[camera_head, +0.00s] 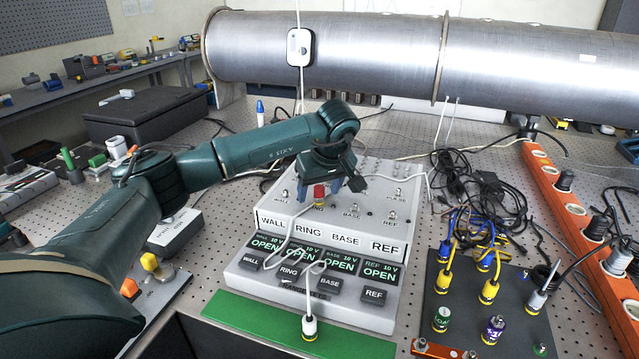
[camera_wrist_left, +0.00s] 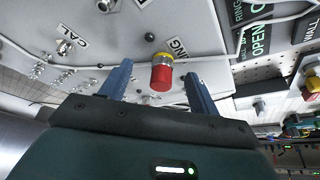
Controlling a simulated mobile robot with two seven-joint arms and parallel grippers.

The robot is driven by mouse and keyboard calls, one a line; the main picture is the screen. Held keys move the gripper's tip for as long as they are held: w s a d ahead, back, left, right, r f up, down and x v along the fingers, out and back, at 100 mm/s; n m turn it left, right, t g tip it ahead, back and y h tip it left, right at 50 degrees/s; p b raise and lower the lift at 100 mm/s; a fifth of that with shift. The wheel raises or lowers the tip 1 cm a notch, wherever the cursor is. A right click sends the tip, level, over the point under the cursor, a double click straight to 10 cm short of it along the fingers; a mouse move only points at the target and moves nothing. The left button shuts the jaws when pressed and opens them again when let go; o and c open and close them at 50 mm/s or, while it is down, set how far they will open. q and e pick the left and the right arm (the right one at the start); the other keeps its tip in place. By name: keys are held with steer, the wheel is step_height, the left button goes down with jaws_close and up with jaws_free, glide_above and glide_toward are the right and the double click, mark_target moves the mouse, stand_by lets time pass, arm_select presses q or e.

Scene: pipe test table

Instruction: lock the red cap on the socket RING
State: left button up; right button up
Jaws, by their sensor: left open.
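The red cap (camera_head: 319,191) stands upright at the RING socket on the sloped panel of the grey test box (camera_head: 240,290). A yellow ring (camera_wrist_left: 162,56) shows at the base of the red cap (camera_wrist_left: 161,76) in the left wrist view. My left gripper (camera_head: 333,192) is open, with its two blue fingers (camera_wrist_left: 158,85) on either side of the cap. A gap shows between the cap and each finger in the wrist view. My right gripper is in neither view.
Bare toggle-like sockets stand on the panel beside the cap, and a white cable (camera_head: 281,243) crosses the box front. A green strip (camera_head: 260,325) lies in front. Black cables (camera_head: 462,185), an orange power strip (camera_head: 560,190) and a grey connector board (camera_head: 460,313) are at the right.

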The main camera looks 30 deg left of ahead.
arm_select(q)
steer(key=shift+r+n+y, duration=0.15)
steer(key=shift+n+y, duration=0.15)
steer(key=shift+n, duration=0.4)
steer(key=shift+n+g, duration=0.4)
steer(key=shift+n+g+p, duration=0.3)
steer(key=shift+n+p, duration=0.35)
steer(key=shift+n, duration=0.15)
steer(key=shift+r+n+g+p, duration=0.1)
steer(key=shift+n+g+p, duration=0.25)
steer(key=shift+n, duration=0.55)
steer(key=n+g, duration=0.1)
steer(key=n, duration=0.2)
steer(key=shift+f, duration=0.2)
jaws_close()
steer(key=shift+a+m+t+p, duration=0.1)
steer(key=shift+m+t+p, duration=0.3)
steer(key=shift+m, duration=0.4)
steer(key=m+t, duration=0.1)
steer(key=m, duration=0.2)
steer(key=shift+f+m, duration=0.1)
steer(key=shift+m, duration=0.2)
